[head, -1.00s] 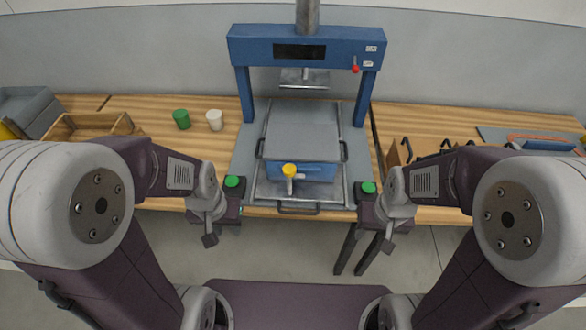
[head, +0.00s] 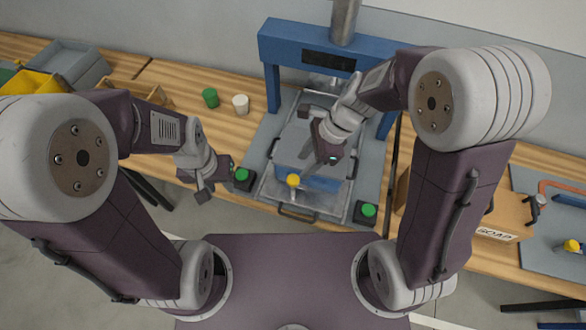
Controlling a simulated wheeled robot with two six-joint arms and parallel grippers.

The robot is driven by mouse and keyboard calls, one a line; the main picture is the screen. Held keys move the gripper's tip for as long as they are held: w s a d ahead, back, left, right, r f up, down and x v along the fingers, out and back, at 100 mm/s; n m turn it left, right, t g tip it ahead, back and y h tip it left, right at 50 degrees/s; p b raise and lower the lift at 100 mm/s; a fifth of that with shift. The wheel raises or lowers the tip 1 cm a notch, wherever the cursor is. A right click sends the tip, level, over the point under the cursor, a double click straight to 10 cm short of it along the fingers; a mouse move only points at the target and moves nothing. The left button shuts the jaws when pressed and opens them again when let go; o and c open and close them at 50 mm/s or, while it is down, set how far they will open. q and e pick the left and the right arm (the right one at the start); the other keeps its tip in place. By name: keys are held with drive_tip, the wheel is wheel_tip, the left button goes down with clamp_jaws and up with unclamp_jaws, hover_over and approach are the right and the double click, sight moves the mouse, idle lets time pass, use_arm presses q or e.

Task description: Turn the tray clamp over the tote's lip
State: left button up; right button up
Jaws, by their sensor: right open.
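The tray clamp (head: 293,180) has a yellow knob and stands at the front side of the blue tote (head: 318,182). Whether its arm lies over the tote's lip is too small to tell. The tote has a grey top and sits on a metal tray (head: 270,190) in the blue press. My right gripper (head: 307,133) is open and empty above the tote's top, behind and slightly right of the clamp. It hides part of the tote. My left gripper (head: 217,183) is open and empty at the bench's front edge, left of the tray and beside a green button.
The blue press frame (head: 272,85) rises around the tray. Green buttons (head: 242,174) and (head: 368,210) flank the tray. A green cup (head: 210,97) and a white cup (head: 240,103) stand left of the press.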

sight(294, 179)
drive_tip(key=f, duration=0.3)
drive_tip(key=f+b, duration=0.1)
drive_tip(key=f, duration=0.1)
drive_tip(key=shift+w+a, duration=0.4)
drive_tip(key=x, duration=0.2)
drive_tip(key=b+x, duration=0.1)
drive_tip(key=shift+s+a+f, duration=0.15)
drive_tip(key=shift+a+f, duration=0.1)
drive_tip(key=shift+a, duration=0.15)
drive_tip(key=shift+a+f, duration=0.1)
drive_tip(key=shift+f, duration=0.05)
use_arm(q)
drive_tip(key=shift+w+d+f, duration=0.15)
drive_tip(key=shift+w+f, duration=0.05)
drive_tip(key=shift+f, duration=0.4)
drive_tip(key=shift+w+d+f, duration=0.1)
drive_tip(key=shift+w+f, duration=0.05)
drive_tip(key=shift+f, duration=0.4)
drive_tip(key=shift+w, duration=0.1)
use_arm(e)
drive_tip(key=shift+c, duration=0.3)
clamp_jaws()
